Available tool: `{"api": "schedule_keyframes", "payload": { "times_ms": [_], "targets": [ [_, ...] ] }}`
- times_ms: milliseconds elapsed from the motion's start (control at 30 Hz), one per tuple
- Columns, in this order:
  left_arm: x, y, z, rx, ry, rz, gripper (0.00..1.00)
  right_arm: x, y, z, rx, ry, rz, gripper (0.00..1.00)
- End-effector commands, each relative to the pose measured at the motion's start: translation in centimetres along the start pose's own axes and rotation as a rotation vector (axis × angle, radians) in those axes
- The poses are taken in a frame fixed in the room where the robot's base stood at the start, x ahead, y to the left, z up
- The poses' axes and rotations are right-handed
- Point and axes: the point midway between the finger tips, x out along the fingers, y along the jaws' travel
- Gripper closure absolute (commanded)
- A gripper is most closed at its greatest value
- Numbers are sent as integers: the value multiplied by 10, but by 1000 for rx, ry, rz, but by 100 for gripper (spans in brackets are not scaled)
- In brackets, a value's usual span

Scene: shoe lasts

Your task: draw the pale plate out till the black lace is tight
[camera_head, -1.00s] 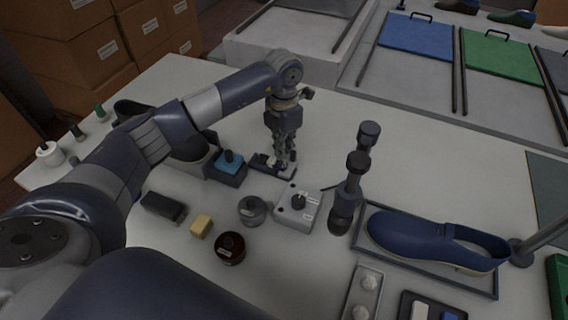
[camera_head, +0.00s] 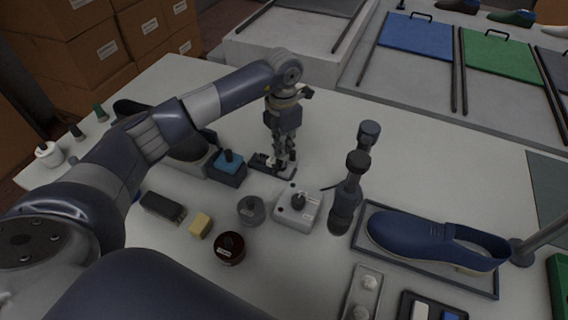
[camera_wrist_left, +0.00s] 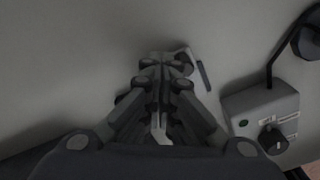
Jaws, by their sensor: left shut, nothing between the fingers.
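My left gripper (camera_head: 281,162) points down over a small dark base (camera_head: 262,165) near the middle of the table. Its fingers are shut with nothing between them. A small pale piece (camera_head: 270,161) shows on the base beside the fingertips; I cannot tell whether the fingers touch it. In the left wrist view the shut fingers (camera_wrist_left: 163,70) fill the middle. A pale strip (camera_wrist_left: 160,128) shows between the finger links, and a pale bent edge with a dark bar (camera_wrist_left: 203,75) shows just beyond the tips. I cannot make out the black lace. My right gripper is not in view.
A grey box with a black knob (camera_head: 297,208) stands close in front, with a dark upright tool (camera_head: 347,190) right of it. A blue-topped block (camera_head: 229,166) stands to the left. A blue shoe (camera_head: 430,240) lies in a tray. The table behind the gripper is clear.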

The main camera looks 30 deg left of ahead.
Motion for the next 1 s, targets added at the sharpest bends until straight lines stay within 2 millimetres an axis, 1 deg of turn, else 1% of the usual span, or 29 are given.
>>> {"api": "schedule_keyframes", "payload": {
  "times_ms": [167,267,1000],
  "targets": [
    [1,4,-3,1,2,0,100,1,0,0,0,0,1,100],
    [-3,4,-3,0,2,1,100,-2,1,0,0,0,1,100],
    [-76,5,-3,-2,2,3,100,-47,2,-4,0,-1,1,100]
  ]
}}
